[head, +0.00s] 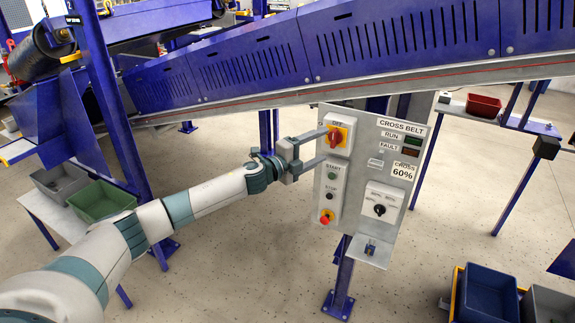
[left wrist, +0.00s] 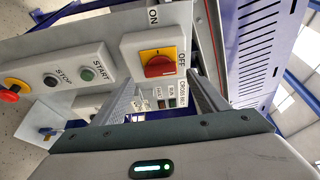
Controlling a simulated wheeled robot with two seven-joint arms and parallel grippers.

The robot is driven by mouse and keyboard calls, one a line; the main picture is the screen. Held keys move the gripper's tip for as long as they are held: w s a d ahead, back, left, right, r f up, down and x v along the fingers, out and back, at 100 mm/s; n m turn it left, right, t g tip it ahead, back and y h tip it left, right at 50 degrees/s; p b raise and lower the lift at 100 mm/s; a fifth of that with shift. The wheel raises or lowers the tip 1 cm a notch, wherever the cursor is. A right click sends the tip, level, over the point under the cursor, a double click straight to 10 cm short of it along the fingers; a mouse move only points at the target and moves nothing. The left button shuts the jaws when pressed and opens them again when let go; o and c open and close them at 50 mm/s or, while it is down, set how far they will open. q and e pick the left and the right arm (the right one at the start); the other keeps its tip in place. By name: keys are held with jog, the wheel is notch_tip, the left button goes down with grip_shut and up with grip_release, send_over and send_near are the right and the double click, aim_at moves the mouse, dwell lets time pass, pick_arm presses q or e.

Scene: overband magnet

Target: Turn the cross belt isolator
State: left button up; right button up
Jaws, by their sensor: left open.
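The cross belt isolator (head: 336,137) is a red rotary handle on a yellow plate. It sits on a grey box at the upper left of the CROSS BELT panel (head: 352,232). It also shows in the left wrist view (left wrist: 159,67), with ON and OFF labels beside it; I cannot tell its exact setting. My left gripper (head: 324,147) is open and empty in front of the panel. Its upper finger overlaps the handle's left side in the head view; contact cannot be told. In the left wrist view the handle appears just beyond the gap between the fingertips (left wrist: 163,83). My right gripper is not in view.
Start and stop buttons and a red emergency stop (head: 326,217) lie below the isolator. A black selector knob (head: 380,210) is at the lower right of the panel. A blue conveyor (head: 270,62) runs behind and above. Grey and green bins (head: 100,200) stand at left.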

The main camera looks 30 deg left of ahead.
pick_arm(q)
jog(key=b+v, duration=0.4)
jog(key=v, duration=0.8)
jog(key=shift+s+b, duration=0.25)
jog(key=shift+b, duration=0.1)
jog(key=shift+a, duration=0.15)
